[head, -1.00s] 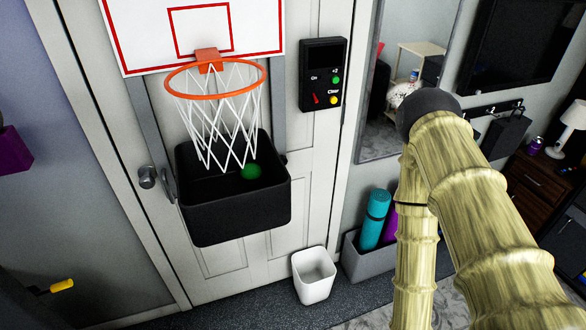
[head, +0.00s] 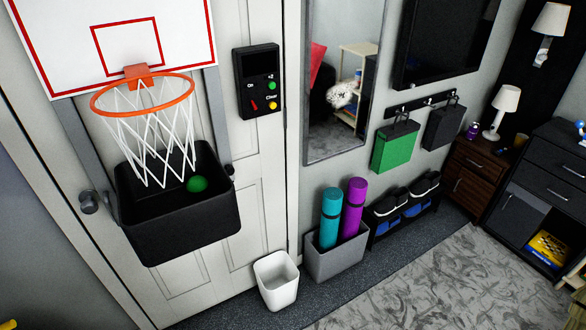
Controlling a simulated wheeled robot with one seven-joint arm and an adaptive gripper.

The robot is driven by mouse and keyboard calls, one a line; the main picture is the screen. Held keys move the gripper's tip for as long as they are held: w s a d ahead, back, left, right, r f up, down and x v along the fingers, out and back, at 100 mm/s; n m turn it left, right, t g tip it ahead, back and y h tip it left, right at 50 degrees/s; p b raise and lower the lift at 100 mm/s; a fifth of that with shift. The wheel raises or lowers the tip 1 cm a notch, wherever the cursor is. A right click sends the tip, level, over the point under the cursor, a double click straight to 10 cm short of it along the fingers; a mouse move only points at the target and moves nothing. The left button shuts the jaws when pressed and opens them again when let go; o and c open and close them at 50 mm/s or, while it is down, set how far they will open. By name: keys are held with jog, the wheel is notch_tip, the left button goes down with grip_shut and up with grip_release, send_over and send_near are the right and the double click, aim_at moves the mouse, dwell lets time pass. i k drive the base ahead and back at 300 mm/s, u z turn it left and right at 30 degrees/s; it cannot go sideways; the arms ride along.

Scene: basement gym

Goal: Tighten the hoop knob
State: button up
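The basketball hoop (head: 142,94) has an orange rim and a white net and hangs on a white backboard (head: 128,46) at the left of the head view. A black ball bin (head: 185,228) is below the net, with a green ball (head: 197,184) in it. A small dark knob-like part (head: 230,171) shows at the bin's right upper edge, by the grey upright. It is too small to tell whether it is loose or tight. My gripper and arm are out of view.
A black control box (head: 256,80) hangs on the door. A white waste bin (head: 276,282) and a grey box with rolled mats (head: 336,262) stand on the floor. The patterned rug (head: 440,285) at the right is clear.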

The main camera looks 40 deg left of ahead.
aim_at(229, 168)
jog(key=z, duration=0.2)
jog(key=i, duration=1.05)
jog(key=u, duration=1.85)
